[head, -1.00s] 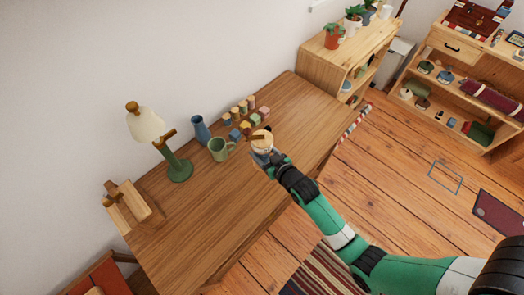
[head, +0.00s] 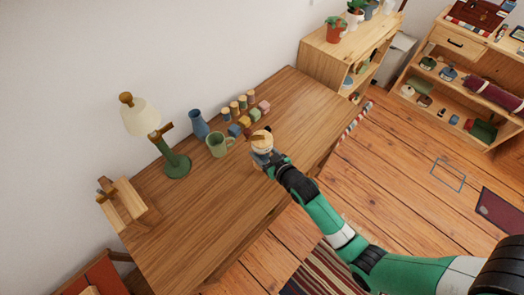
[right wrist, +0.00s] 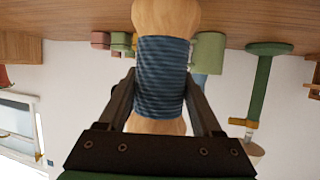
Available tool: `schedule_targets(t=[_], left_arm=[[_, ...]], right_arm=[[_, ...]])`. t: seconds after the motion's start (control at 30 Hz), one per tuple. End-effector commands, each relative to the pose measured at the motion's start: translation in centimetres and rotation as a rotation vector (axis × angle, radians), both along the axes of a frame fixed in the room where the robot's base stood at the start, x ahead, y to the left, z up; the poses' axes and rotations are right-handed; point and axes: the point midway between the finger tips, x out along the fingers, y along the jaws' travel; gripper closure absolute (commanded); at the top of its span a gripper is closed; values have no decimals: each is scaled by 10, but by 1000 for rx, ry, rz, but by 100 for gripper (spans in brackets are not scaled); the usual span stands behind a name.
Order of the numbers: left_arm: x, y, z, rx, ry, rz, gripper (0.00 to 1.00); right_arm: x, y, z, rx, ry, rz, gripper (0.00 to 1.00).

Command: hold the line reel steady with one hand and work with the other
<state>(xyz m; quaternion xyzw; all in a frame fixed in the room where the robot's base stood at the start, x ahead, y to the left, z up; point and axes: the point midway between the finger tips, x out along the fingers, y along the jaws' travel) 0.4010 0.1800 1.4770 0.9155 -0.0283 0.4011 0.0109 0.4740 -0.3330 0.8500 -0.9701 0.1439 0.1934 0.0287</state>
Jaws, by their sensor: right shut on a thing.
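The line reel (head: 262,139) is a pale wooden spool wound with blue line; in the head view its round top shows, with a small darker brown piece on it. In the right wrist view the blue winding (right wrist: 161,78) fills the middle, with pale wood at both ends. My right gripper (head: 267,158) is shut on the reel, with one finger on each side of the winding. The reel is over the wooden desk (head: 215,200); I cannot tell if its lower end touches the desk. My left gripper is not in view.
Behind the reel stand a green mug (head: 217,145), a blue bottle (head: 199,123) and several small coloured blocks and pegs (head: 243,108). A green lamp (head: 176,163) and a wooden stand (head: 124,203) are at the left. The desk's front middle is clear.

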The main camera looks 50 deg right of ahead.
Motion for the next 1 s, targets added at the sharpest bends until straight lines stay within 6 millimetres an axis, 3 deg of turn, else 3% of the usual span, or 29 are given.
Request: schedule_targets(t=[0.53,1.0], left_arm=[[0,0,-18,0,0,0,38],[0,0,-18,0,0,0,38]], right_arm=[[1,0,-19,-1,-3,0,100],[0,0,-21,0,0,0,100]])
